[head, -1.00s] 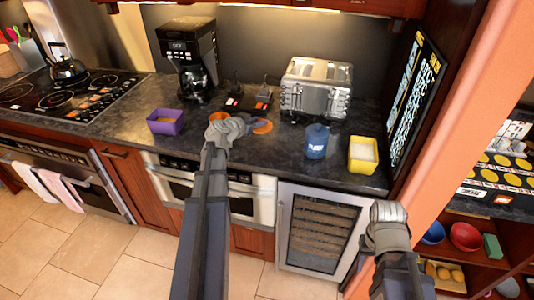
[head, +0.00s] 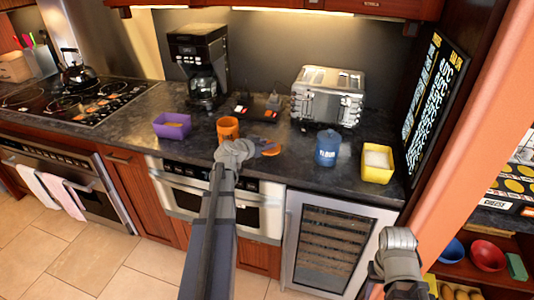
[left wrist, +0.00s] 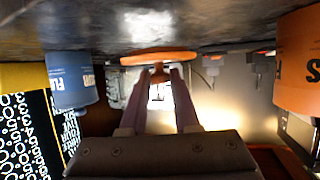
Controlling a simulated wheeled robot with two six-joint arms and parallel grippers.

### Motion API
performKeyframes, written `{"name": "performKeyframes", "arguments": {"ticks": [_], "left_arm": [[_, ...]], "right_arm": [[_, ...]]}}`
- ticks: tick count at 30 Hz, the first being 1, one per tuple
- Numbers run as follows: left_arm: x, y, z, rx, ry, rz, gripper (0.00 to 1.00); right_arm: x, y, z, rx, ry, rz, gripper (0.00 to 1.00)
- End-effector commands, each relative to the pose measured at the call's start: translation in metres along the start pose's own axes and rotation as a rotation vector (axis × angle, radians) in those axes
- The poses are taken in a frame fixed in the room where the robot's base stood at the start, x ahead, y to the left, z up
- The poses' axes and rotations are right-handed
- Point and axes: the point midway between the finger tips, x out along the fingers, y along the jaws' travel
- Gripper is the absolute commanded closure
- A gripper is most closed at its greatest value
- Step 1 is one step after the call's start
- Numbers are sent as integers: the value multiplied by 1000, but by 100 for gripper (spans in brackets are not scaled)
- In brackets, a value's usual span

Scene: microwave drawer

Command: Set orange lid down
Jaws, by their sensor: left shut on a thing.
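The orange lid (head: 271,151) is at the counter's front part, right of the orange canister (head: 228,128). In the left wrist view, which is upside down, the lid (left wrist: 158,58) lies flat with its knob between the fingers of my left gripper (left wrist: 160,75). The gripper is shut on that knob. The lid is very close to the counter top; I cannot tell whether it touches. The canister (left wrist: 298,62) stands apart from the lid. In the head view my left gripper (head: 252,152) is mostly hidden by its own wrist. My right gripper (head: 397,240) shows low at right, its fingers hidden.
A blue canister (head: 327,148) and yellow container (head: 377,163) stand right of the lid. The toaster (head: 328,96) and coffee maker (head: 199,65) stand behind. Bare counter (head: 297,160) lies between the lid and blue canister.

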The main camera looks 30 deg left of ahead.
Motion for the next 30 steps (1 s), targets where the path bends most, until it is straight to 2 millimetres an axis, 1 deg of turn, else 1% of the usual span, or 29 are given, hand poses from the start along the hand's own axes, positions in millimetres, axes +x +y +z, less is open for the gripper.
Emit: {"name": "performKeyframes", "arguments": {"ticks": [1, 3, 5, 13, 18, 19, 26, 30], "left_arm": [[5, 0, 12, 0, 0, 0, 100], [8, 0, 20, 0, 0, 0, 100], [10, 0, 24, 0, 0, 0, 100], [9, 0, 22, 0, 0, 0, 100], [11, 0, 27, 0, 0, 0, 100], [11, 0, 26, 0, 0, 0, 67], [10, 0, 25, 0, 0, 0, 41], [10, 0, 25, 0, 0, 0, 40]], "right_arm": [[13, -1, -1, 0, 0, 0, 50], [22, -2, -1, 0, 0, 0, 50], [26, -2, -2, 0, 0, 0, 50], [24, -2, -1, 0, 0, 0, 50], [29, -3, -2, 0, 0, 0, 50], [28, -3, -2, 0, 0, 0, 50], [27, -3, -2, 0, 0, 0, 50], [27, -3, -2, 0, 0, 0, 50]]}}
